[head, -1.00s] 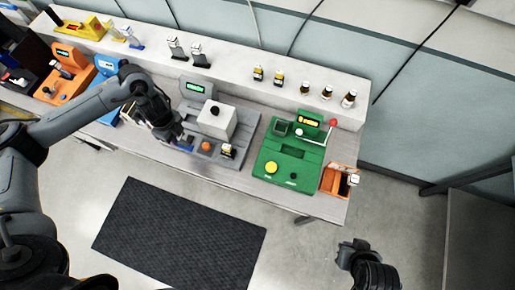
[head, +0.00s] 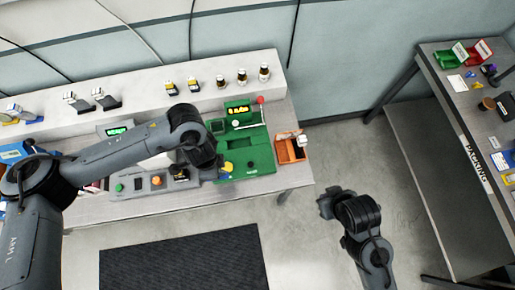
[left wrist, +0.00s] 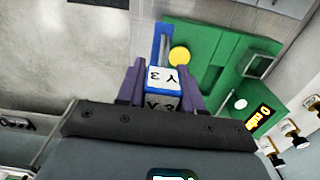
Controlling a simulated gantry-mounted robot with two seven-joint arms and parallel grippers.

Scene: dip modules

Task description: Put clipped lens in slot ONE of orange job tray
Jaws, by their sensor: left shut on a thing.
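My left gripper (head: 212,168) is over the left edge of the green machine in the head view. In the left wrist view its purple fingers (left wrist: 162,92) are shut on a white-and-blue piece (left wrist: 165,78) marked "Y 3", with a blue bar reaching out ahead of it. I cannot make out a lens in it. The orange job tray (head: 291,151) is at the right end of the bench, to the right of my left gripper. Its slot numbers are too small to read. My right gripper (head: 328,205) hangs over the floor; its fingers are unclear.
The green machine (head: 256,157) stands between my left gripper and the tray, with a red-knobbed lever (head: 260,100) and a yellow button (left wrist: 180,56). Several small bottles (head: 242,76) stand on the shelf behind. A packing table (head: 440,60) is at the right.

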